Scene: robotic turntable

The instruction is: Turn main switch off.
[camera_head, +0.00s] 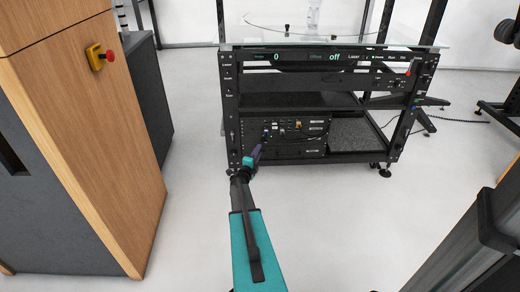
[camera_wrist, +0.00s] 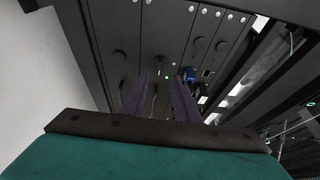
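The control rack (camera_head: 232,100) stands ahead, with a dark control unit (camera_head: 315,140) low on its left side. My gripper (camera_head: 258,150) is in front of this unit's left part. In the wrist view, my gripper's two purple fingers (camera_wrist: 160,88) point at the dark panels and stand apart with a gap between them. I cannot tell which control is the main switch, or whether the fingers touch the panel.
A glass top (camera_head: 335,40) covers the rack. A dark structure (camera_head: 470,235) is at the lower right. The pale floor (camera_head: 335,220) before the rack is clear.

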